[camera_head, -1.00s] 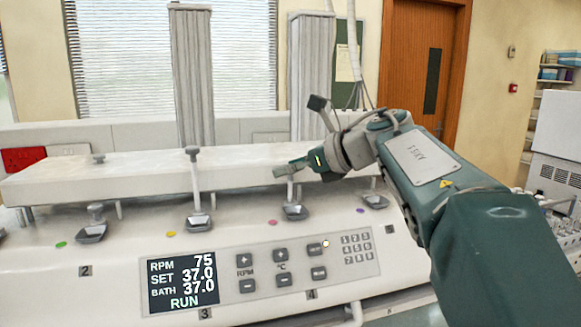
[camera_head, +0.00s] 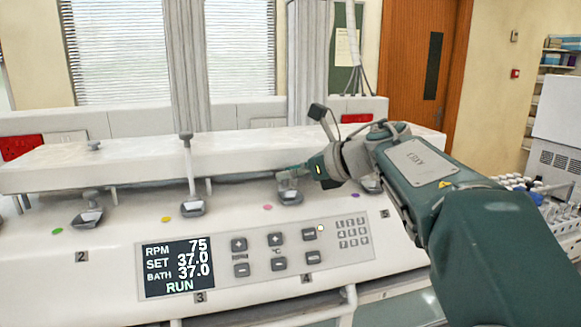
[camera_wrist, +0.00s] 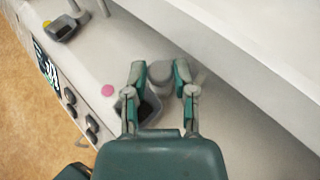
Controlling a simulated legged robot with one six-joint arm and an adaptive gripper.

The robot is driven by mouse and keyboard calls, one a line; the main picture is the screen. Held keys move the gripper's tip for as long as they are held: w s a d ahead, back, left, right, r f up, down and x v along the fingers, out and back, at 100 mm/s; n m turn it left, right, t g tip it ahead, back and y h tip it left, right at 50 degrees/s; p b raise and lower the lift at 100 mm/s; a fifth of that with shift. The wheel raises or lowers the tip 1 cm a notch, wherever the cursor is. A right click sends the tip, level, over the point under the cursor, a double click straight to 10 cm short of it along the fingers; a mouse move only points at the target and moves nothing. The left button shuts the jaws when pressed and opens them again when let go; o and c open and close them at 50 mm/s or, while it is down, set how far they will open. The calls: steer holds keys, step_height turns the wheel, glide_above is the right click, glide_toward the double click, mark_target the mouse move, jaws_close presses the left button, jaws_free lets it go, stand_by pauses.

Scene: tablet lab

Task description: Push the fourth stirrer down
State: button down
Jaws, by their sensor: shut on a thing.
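The fourth stirrer (camera_head: 289,193) is on the white bath machine (camera_head: 330,215), above the label 4. Its knob now sits low, close over its dark square base, with little or no rod showing. My gripper (camera_head: 290,174) is at this knob, coming from the right. In the wrist view my gripper (camera_wrist: 160,70) has its two fingers on either side of the round grey knob (camera_wrist: 160,74), shut on it. The dark base (camera_wrist: 148,104) shows partly behind the left finger. The third stirrer (camera_head: 188,160) stands tall on its rod; the second stirrer (camera_head: 89,208) is low.
The display (camera_head: 178,268) reads RPM 75, SET 37.0, BATH 37.0, RUN. A keypad (camera_head: 352,233) and buttons lie below the fourth stirrer. A fifth stirrer (camera_head: 369,184) is partly hidden by my arm. A rack of vials (camera_head: 535,190) stands at right.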

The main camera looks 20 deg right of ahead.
steer(key=shift+f, duration=0.35)
steer(key=shift+c, duration=2.2)
jaws_free()
steer(key=shift+r, duration=0.1)
steer(key=shift+s+d+r, duration=0.15)
steer(key=shift+s+d, duration=0.05)
steer(key=shift+d, duration=0.05)
steer(key=v, duration=1.1)
